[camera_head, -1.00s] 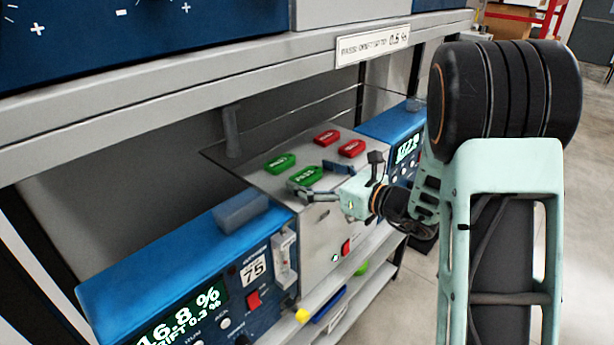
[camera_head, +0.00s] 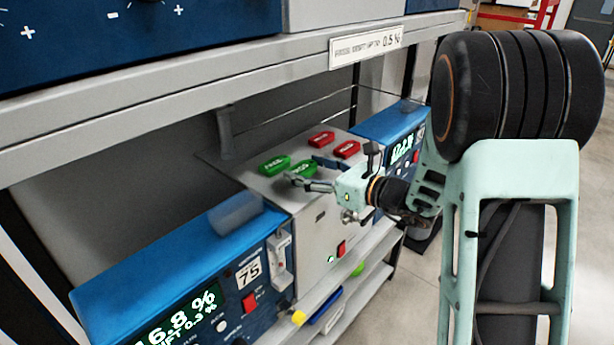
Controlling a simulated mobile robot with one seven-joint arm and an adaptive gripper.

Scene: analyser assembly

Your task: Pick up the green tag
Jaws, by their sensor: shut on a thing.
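Two green tags lie on top of the light grey analyser box. One green tag (camera_head: 274,165) is to the left, apart from my gripper. The other green tag (camera_head: 301,169) is at my gripper (camera_head: 311,172), with one finger in front of it and one behind. My gripper is shut on this right-hand green tag. The near finger hides part of its front edge. I cannot tell whether it is clear of the box top.
Two red tags, one farther back (camera_head: 321,139) and one nearer (camera_head: 347,149), lie behind the gripper on the box (camera_head: 311,235). Blue analysers stand at left (camera_head: 160,260) and right (camera_head: 385,125). A shelf beam (camera_head: 200,85) runs above. A grey upright bracket (camera_head: 225,133) stands behind.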

